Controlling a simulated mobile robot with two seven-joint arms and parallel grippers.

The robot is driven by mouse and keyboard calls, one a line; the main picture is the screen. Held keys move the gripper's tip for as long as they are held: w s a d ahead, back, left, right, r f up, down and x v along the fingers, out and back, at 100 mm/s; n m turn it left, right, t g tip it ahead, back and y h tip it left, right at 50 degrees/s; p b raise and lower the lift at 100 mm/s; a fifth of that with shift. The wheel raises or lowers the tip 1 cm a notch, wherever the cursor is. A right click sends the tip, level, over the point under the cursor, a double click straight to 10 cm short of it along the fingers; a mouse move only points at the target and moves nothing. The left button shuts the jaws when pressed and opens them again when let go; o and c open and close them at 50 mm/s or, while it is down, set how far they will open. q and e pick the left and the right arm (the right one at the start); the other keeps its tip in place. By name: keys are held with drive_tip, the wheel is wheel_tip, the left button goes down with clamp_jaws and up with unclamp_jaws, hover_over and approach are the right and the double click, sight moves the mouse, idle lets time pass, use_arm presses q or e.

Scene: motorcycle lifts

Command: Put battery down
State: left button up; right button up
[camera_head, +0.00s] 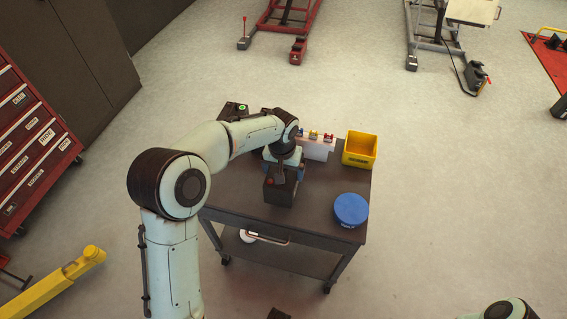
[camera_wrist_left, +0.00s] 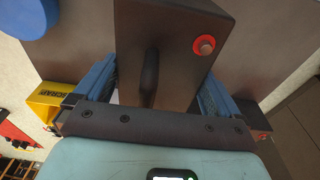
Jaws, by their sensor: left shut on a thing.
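The battery (camera_head: 279,192) is a dark box over the top of the grey cart (camera_head: 232,205). In the left wrist view the battery (camera_wrist_left: 185,28) shows a black handle and a round terminal with a red ring. My left gripper (camera_head: 284,170) reaches down over it from above. In the left wrist view its blue fingers (camera_wrist_left: 155,92) stand on either side of the battery, shut on it. Whether the battery's underside touches the cart top is hidden. Of my right arm only a piece shows at the bottom right of the head view; its gripper is out of view.
On the cart are a yellow bin (camera_head: 360,149), a blue round container (camera_head: 350,210), a pale rack (camera_head: 318,148) with small coloured items, and a dark device with a green light (camera_head: 241,108). Cart top is bare left and front of the battery. A red tool cabinet (camera_head: 32,145) stands left.

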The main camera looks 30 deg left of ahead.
use_arm(q)
drive_tip(key=shift+f, duration=1.55)
drive_tip(key=shift+f, duration=0.1)
drive_tip(key=o, duration=1.7)
drive_tip(key=shift+f, duration=0.15)
drive_tip(key=shift+c, duration=0.2)
drive_tip(key=shift+r, duration=0.5)
drive_tip(key=r, duration=0.3)
drive_tip(key=s+r, duration=0.1)
drive_tip(key=r, duration=0.3)
drive_tip(key=r+p, duration=0.1)
drive_tip(key=r, duration=0.3)
drive_tip(key=shift+s+d+r, duration=0.15)
drive_tip(key=shift+s, duration=0.05)
